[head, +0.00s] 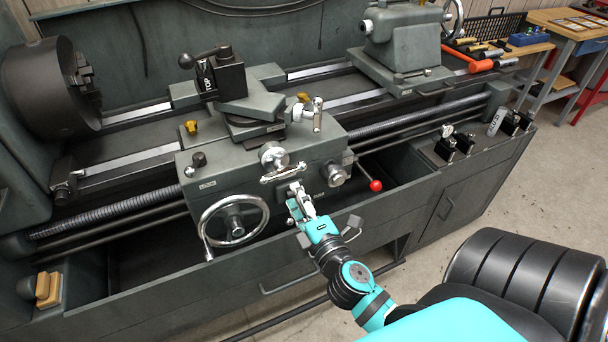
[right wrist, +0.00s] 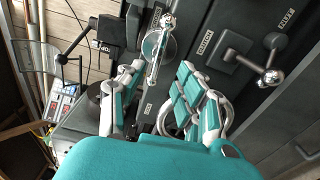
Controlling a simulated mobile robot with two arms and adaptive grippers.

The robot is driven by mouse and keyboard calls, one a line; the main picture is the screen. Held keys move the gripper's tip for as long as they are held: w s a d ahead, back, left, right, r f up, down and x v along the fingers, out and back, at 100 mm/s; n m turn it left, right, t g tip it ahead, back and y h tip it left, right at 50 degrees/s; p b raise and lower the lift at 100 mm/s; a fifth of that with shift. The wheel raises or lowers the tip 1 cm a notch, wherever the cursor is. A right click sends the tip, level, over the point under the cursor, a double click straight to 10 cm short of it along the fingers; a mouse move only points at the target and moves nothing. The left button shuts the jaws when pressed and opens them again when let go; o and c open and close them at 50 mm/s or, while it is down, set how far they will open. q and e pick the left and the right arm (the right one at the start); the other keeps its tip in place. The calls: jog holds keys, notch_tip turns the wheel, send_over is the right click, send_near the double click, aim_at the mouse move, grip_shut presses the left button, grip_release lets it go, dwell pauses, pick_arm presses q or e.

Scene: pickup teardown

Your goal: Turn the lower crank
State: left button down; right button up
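The lower crank, a silver disc hub (head: 274,155) with a ball-ended cross handle, sits on the front of the lathe carriage. In the right wrist view the lower crank (right wrist: 160,46) shows beyond and between the fingertips. The upper crank (head: 318,114) is higher and to its right, on the slide below the tool post. My right gripper (head: 296,192) is just below the lower crank in the head view. Its teal-padded fingers (right wrist: 157,92) are spread apart with nothing held between them. Whether a finger touches the crank cannot be told. My left gripper is out of view.
A large handwheel (head: 235,220) is left of my right gripper. A red-knobbed lever (head: 375,185) sticks out to the right. The carriage front (head: 215,185) is close behind the gripper. The tool post (head: 220,76) with its black lever stands above. Open floor (head: 400,295) lies in front.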

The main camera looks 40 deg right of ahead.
jog(key=shift+v, duration=1.5)
jog(key=s+a+f+m+g+y, duration=0.1)
jog(key=s+a+f+m+g, duration=0.15)
jog(key=f, duration=0.95)
jog(key=s+a+f+m+g+y, duration=0.1)
jog(key=s+a+f+m+g, duration=0.15)
jog(key=f, duration=1.05)
jog(key=s+a+f+m+g+y, duration=0.1)
jog(key=s+f+m+g+y, duration=0.15)
jog(key=f, duration=0.95)
jog(key=s+f+m+g, duration=0.3)
jog(key=s+f, duration=0.6)
jog(key=s, duration=0.3)
jog(key=s+f+m+g, duration=0.3)
jog(key=s+f+g, duration=0.3)
jog(key=s+f, duration=0.3)
jog(key=s, duration=0.4)
jog(key=shift+f, duration=0.15)
